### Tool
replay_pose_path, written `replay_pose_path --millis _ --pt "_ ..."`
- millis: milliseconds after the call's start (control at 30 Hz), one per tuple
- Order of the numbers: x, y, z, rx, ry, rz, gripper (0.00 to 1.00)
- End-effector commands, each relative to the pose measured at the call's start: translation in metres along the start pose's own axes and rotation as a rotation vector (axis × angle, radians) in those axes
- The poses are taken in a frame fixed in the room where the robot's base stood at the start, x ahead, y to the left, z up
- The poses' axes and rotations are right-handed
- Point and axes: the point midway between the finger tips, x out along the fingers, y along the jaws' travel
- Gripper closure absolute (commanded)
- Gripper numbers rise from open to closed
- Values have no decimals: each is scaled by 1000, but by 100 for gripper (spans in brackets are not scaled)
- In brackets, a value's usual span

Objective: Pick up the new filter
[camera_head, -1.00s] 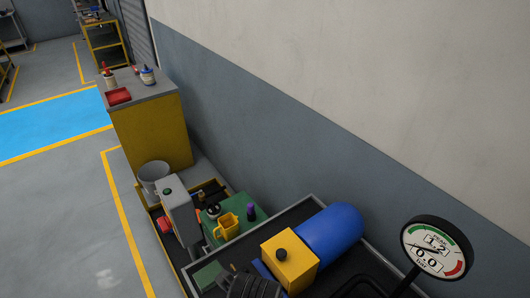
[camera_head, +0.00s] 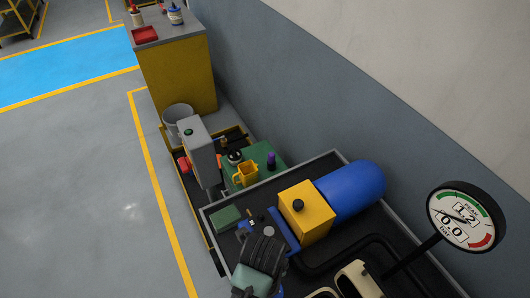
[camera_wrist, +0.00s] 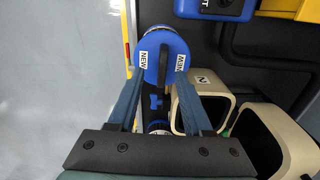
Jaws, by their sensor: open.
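The new filter (camera_wrist: 163,48) shows in the wrist view as a round blue cap with two white NEW labels and a dark handle across its middle. My gripper (camera_wrist: 161,75) is open. Its two blue-grey fingers point toward the cap, one on each side of the handle's line. The fingers overlap the cap's lower edge in the picture, and I cannot tell whether they touch it. Nothing is held. In the head view my gripper's wrist (camera_head: 262,255) is at the bottom, over the dark tray, and mostly hides the filter.
Two beige open containers (camera_wrist: 203,110) stand right of the gripper; one is marked N. A yellow block (camera_head: 306,212) and blue cylinder (camera_head: 350,190) stand on the tray (camera_head: 225,198). A gauge (camera_head: 466,217) rises at right. Free floor (camera_head: 110,210) lies left.

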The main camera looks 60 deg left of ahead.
Motion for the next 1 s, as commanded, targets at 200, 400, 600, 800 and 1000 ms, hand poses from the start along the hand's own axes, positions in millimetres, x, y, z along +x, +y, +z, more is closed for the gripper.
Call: replay_pose_path --millis 200,400,600,800,1000 --pt "28 -2 -2 0 2 3 50" --pt "40 -2 -2 0 0 0 50" --pt "40 -3 -2 0 -1 0 52" --pt "40 -2 -2 0 -1 0 88" --pt "40 -2 -2 0 -1 0 100"
